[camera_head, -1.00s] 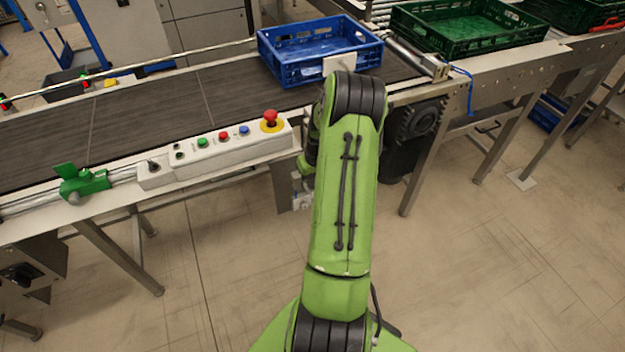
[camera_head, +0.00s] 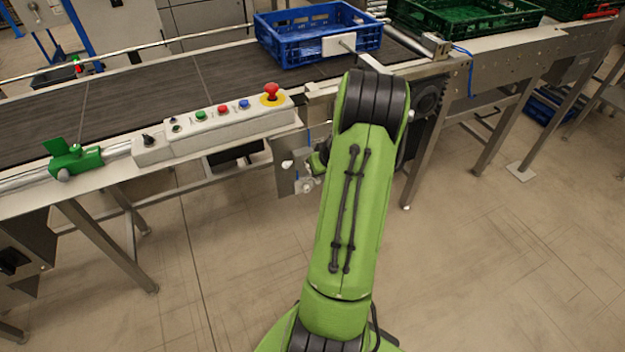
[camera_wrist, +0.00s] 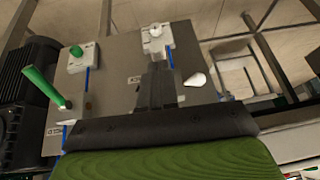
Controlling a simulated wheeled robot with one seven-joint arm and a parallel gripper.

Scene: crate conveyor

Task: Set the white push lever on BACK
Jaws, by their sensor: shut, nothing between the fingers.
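A grey metal panel (camera_wrist: 110,100) fills the left and middle of the wrist view. A white teardrop-shaped lever knob (camera_wrist: 195,80) sticks out at its right side. My gripper (camera_wrist: 158,62) is shut and empty, its dark fingers just left of the white knob; whether they touch it I cannot tell. A green lever (camera_wrist: 42,86) stands at the panel's left, and small boxes with a green knob (camera_wrist: 76,52) and a white knob (camera_wrist: 153,33) sit beyond. The labels are too small to read. In the head view the panel (camera_head: 292,172) shows below the conveyor, with my arm hiding part of it.
A control box (camera_head: 225,130) with several buttons and a red mushroom button (camera_head: 271,92) runs along the conveyor edge. A blue crate (camera_head: 290,50) sits on the belt, and a green crate (camera_head: 455,28) stands farther right. The floor (camera_head: 480,260) at right is clear.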

